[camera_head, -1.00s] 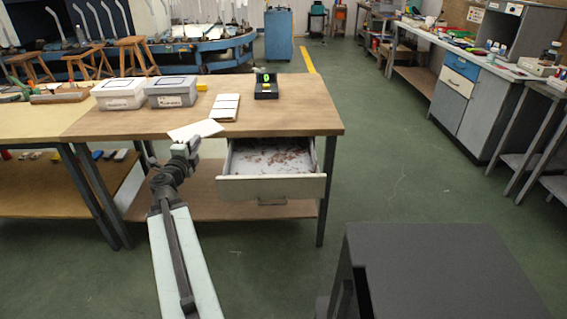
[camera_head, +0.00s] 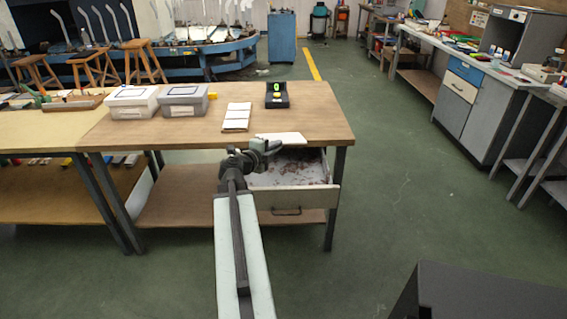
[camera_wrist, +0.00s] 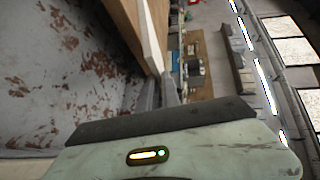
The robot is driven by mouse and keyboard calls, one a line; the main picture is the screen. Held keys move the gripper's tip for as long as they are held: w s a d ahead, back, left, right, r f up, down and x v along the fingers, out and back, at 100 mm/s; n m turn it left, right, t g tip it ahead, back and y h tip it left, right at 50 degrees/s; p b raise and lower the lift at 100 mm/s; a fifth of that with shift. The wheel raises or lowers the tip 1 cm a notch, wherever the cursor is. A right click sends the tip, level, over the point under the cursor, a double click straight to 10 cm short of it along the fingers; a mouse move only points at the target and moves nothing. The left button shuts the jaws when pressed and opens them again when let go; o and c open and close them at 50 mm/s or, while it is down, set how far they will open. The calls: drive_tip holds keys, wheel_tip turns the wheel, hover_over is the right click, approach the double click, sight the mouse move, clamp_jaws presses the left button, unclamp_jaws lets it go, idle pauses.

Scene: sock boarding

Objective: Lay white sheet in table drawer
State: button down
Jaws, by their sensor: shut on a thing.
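The white sheet (camera_head: 284,138) shows as a flat pale slab at the front edge of the tabletop, above the back part of the drawer. My gripper (camera_head: 266,147) is shut on its near left end. In the wrist view the white sheet (camera_wrist: 152,38) appears edge-on at the fingertips, beside the brown table edge. The table drawer (camera_head: 318,198) is pulled open below, its pale inside stained reddish brown. The drawer floor (camera_wrist: 45,60) fills the left of the wrist view. My arm hides the drawer's left side.
On the wooden table (camera_head: 190,135) are a white stack (camera_head: 237,117), a black device with a green display (camera_head: 277,95), a white box (camera_head: 132,102) and a grey box (camera_head: 183,101). The floor right of the table is clear.

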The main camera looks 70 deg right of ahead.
drive_tip(key=s+a+r+m+g+y+p, duration=0.1)
drive_tip(key=s+a+r+g+y+p, duration=0.15)
drive_tip(key=y+p, duration=0.45)
drive_tip(key=shift+t+h, duration=0.45)
drive_tip(key=shift+h, duration=0.15)
drive_tip(key=f+b, duration=0.6)
drive_tip(key=f, duration=0.1)
drive_tip(key=f+b, duration=0.3)
drive_tip(key=f, duration=0.1)
drive_tip(key=shift+w+a, duration=0.4)
drive_tip(key=shift+r, duration=0.15)
drive_tip(key=c, duration=1.6)
unclamp_jaws()
drive_tip(key=shift+o, duration=0.2)
